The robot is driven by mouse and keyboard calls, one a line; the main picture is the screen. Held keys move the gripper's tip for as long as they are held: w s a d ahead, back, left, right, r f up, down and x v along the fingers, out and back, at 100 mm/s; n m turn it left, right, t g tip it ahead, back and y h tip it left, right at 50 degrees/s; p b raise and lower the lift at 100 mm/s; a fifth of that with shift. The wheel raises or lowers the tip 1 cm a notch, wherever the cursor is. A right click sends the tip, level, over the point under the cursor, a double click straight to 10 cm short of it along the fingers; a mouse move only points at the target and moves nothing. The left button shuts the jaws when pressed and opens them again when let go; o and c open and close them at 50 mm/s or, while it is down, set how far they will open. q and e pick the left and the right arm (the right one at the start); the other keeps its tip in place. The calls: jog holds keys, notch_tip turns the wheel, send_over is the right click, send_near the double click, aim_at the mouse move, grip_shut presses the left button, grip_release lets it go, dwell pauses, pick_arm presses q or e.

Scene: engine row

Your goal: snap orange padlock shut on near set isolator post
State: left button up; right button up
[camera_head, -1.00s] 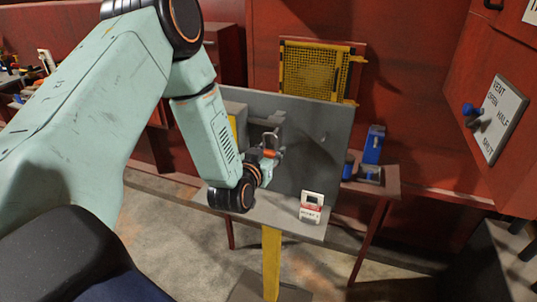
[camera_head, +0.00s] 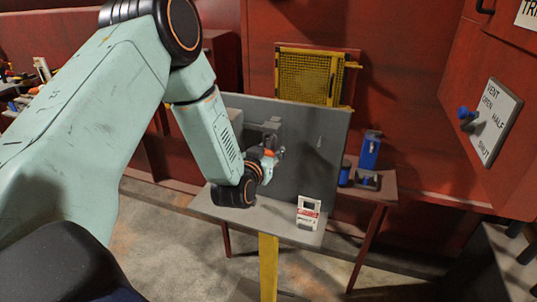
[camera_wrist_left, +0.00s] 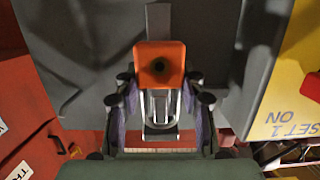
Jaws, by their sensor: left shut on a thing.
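My left gripper (camera_head: 266,163) is in front of the grey upright panel (camera_head: 315,140), shut on the orange padlock (camera_head: 268,155). In the left wrist view the padlock's orange body (camera_wrist_left: 160,62) with a dark keyhole lies between and just beyond the fingertips (camera_wrist_left: 160,88). Its pale metal shackle shows below the body between the fingers. A grey bracket-like part (camera_head: 268,126) juts from the panel just above the gripper. A grey bar (camera_wrist_left: 158,20) shows beyond the padlock in the wrist view. I cannot tell whether the shackle is around a post. My right gripper is not in view.
A white and red tag-like device (camera_head: 309,212) stands on the grey shelf (camera_head: 265,219) right of my gripper. A yellow plate reading "SET 1 ON" (camera_wrist_left: 295,95) is close at the right in the wrist view. Blue items (camera_head: 369,150) stand on a side table at right.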

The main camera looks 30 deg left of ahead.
pick_arm(q)
jog(key=shift+w+a, duration=0.1)
jog(key=shift+w, duration=0.5)
jog(key=shift+w+f+b, duration=0.1)
jog(key=shift+w+b, duration=0.1)
jog(key=shift+b, duration=0.15)
jog(key=shift+r+p, duration=1.1)
jog(key=shift+r, duration=0.25)
jog(key=shift+f, duration=0.2)
jog(key=shift+f+b, duration=0.35)
jog(key=shift+b, duration=0.15)
jog(key=o, duration=1.3)
